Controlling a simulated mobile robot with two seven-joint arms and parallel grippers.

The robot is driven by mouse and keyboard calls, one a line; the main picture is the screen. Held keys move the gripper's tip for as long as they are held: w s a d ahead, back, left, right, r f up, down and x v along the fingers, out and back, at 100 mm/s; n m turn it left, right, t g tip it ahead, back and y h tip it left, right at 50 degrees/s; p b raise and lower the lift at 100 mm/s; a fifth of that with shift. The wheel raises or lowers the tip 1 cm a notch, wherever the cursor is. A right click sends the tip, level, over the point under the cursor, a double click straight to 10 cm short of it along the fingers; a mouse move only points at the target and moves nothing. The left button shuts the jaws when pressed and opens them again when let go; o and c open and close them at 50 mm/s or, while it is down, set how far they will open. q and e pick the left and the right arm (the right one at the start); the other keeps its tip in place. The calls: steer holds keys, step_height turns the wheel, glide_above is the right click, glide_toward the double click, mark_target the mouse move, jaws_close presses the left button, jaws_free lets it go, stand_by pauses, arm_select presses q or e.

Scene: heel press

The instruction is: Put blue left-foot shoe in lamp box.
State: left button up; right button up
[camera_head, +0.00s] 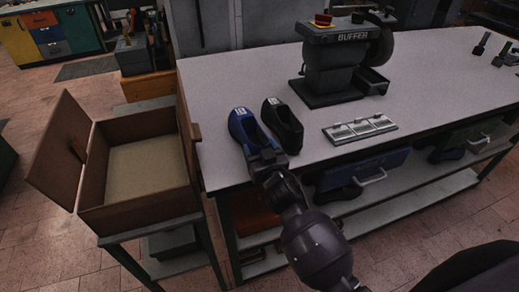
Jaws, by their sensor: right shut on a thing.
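The blue shoe (243,126) lies on the white workbench near its left end, toe toward the front edge. My right gripper (264,156) reaches in from below and is shut on the shoe's front part, which it partly hides. A black shoe (284,124) lies right beside the blue one, to its right. An open brown box (143,214) with a pale inside floor stands on a low stand left of the bench; its lid hangs open to the left. I cannot read any label saying it is the lamp box. My left gripper is not in view.
A buffer machine (338,62) stands at the back of the workbench (445,75). More dark shoes (339,193) sit on the shelf below. The box's inside looks empty.

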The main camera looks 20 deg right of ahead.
steer(key=shift+f, duration=0.15)
steer(key=o, duration=1.2)
steer(key=shift+c, duration=0.2)
steer(key=shift+s, duration=0.2)
steer(key=s, duration=1.2)
steer(key=s+d+f+g, duration=0.2)
steer(key=s+d+f, duration=0.2)
steer(key=f, duration=0.3)
steer(key=shift+s+d+f+g+h+b, duration=0.3)
steer(key=shift+s+d+f+g, duration=0.1)
steer(key=shift+d, duration=0.2)
steer(key=shift+o, duration=0.9)
steer(key=s+d+f+g, duration=0.3)
steer(key=s+d+f, duration=0.2)
steer(key=s+f, duration=0.3)
steer(key=shift+s+d+f+n, duration=0.25)
steer(key=shift+s+n, duration=0.05)
steer(key=shift+s, duration=0.35)
steer(key=shift+w, duration=0.1)
